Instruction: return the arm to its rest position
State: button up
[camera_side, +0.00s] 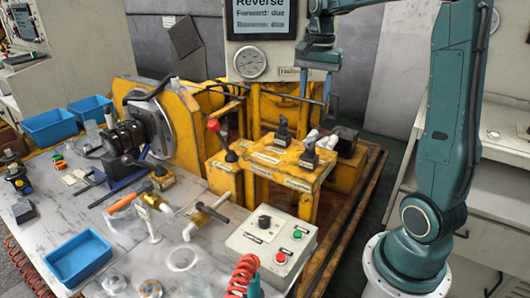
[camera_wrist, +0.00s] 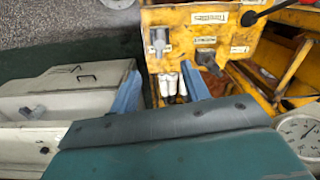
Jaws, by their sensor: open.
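My gripper (camera_side: 315,88) hangs near the top of the side view, pointing down, in front of the grey panel with the screen and gauge. Its two blue fingers are apart with nothing between them. In the wrist view my gripper (camera_wrist: 162,88) also shows two spread blue fingers, with the yellow valve block and white fittings seen beyond them. My teal arm stands at the right of the side view, upright on its white base.
Below my gripper is the yellow hydraulic rig (camera_side: 285,165) with black levers and a red-knobbed lever (camera_side: 214,126). A control box (camera_side: 270,245) with buttons sits in front. Blue bins (camera_side: 52,126) and a blue tray (camera_side: 80,259) stand left. A pale cabinet (camera_wrist: 65,105) is at left in the wrist view.

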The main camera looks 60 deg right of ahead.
jog(key=s+a+r+n+t, duration=0.1)
jog(key=s+a+n, duration=0.25)
jog(key=a, duration=0.35)
jog(key=s+a+r+n+t, duration=0.1)
jog(key=s+a+n+t, duration=0.15)
jog(key=a+n, duration=0.3)
jog(key=s+a+f+n+t, duration=0.2)
jog(key=s+a+f+n, duration=0.1)
jog(key=s+a+n, duration=0.4)
jog(key=shift+s+a, duration=0.65)
jog(key=shift+s, duration=0.2)
dwell(0.8)
